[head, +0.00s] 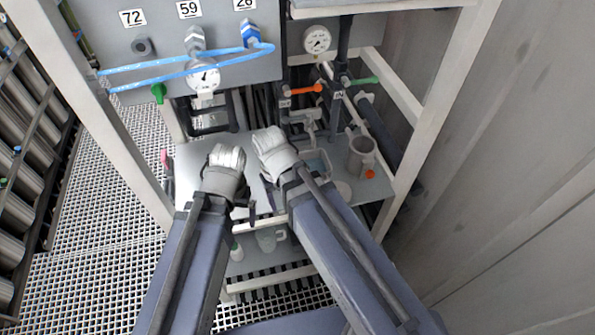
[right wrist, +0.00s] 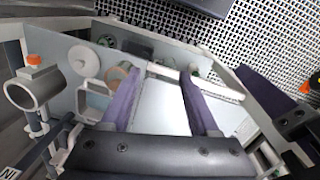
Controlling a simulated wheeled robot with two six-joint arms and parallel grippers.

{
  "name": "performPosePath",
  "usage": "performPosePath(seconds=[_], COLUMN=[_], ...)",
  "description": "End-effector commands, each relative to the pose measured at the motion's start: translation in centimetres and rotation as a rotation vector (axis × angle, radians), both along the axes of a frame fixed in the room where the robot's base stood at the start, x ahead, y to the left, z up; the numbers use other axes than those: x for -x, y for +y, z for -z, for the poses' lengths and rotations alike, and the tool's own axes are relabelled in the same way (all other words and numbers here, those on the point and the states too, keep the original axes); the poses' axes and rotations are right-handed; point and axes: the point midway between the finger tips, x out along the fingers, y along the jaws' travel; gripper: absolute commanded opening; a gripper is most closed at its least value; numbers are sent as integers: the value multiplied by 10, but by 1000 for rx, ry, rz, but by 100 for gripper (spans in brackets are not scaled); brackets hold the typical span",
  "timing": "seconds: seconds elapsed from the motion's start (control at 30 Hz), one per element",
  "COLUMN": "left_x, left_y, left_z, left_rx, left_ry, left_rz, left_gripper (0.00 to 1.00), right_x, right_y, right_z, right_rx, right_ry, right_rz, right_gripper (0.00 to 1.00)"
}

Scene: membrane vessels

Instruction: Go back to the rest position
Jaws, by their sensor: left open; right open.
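My left gripper (head: 240,201) is at the lower middle of the head view, in front of the grey shelf (head: 195,160). It is open, with its fingers partly hidden by my own arm. My right gripper is close beside it on the right, mostly hidden behind my forearm in the head view. In the right wrist view my right gripper (right wrist: 159,73) is open, its two purple fingers well apart. Nothing is held between them; a bare pale surface lies beyond.
A lower shelf holds a pale green jug (head: 268,240). Frame posts, a gauge panel (head: 140,70) and a right wall enclose the space.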

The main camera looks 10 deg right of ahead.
Motion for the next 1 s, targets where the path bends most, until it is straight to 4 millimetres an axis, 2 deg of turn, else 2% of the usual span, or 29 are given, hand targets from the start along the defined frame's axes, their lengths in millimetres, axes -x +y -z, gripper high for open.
performPosePath(seconds=[0.03,0.17,0.47,0.73,1.0], left_x=[0,0,0,0,0], left_y=[0,0,0,0,0], left_z=[0,0,2,40,44], left_rx=[0,0,0,0,0], left_ry=[0,0,0,0,0], left_rz=[0,0,0,-1,-2], left_gripper=[100,100,100,100,100], right_x=[17,28,27,27,27], right_y=[6,12,13,13,13], right_z=[0,0,1,40,43], right_rx=[8,20,21,21,21], right_ry=[3,8,9,9,8], right_rz=[-42,-90,-93,-91,-90], right_gripper=[61,61,61,61,61])
